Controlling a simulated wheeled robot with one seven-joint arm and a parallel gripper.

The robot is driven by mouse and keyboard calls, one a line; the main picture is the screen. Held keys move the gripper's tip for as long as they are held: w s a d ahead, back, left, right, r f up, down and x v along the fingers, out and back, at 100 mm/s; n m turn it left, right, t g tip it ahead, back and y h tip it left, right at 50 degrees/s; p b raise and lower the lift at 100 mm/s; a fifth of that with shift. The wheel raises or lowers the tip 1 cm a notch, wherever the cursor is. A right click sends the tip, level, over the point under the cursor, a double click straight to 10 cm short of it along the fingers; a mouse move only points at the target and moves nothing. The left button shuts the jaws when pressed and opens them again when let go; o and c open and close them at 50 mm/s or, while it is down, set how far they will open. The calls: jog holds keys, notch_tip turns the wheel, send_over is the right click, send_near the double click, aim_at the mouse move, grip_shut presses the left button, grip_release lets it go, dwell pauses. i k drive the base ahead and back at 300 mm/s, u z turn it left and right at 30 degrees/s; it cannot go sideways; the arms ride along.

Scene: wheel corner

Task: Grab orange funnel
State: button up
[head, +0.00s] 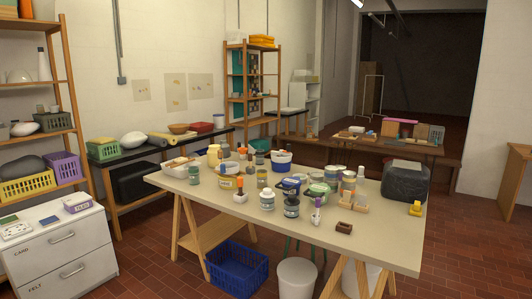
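I cannot pick out an orange funnel for certain at this size. A small orange-topped thing (240,184) stands on a white block near the front left of the cream worktable (382,231). My gripper is not in view.
Several jars and tubs, such as a dark jar (291,207), crowd the table's middle. A dark grey bulky thing (405,181) sits at the right end. A blue crate (237,270) and a white bin (296,279) stand on the floor below. The table's front right is mostly bare.

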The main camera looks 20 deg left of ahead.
aim_at(242, 151)
jog(key=z, duration=0.55)
jog(key=i, duration=6.7)
jog(key=u, duration=2.75)
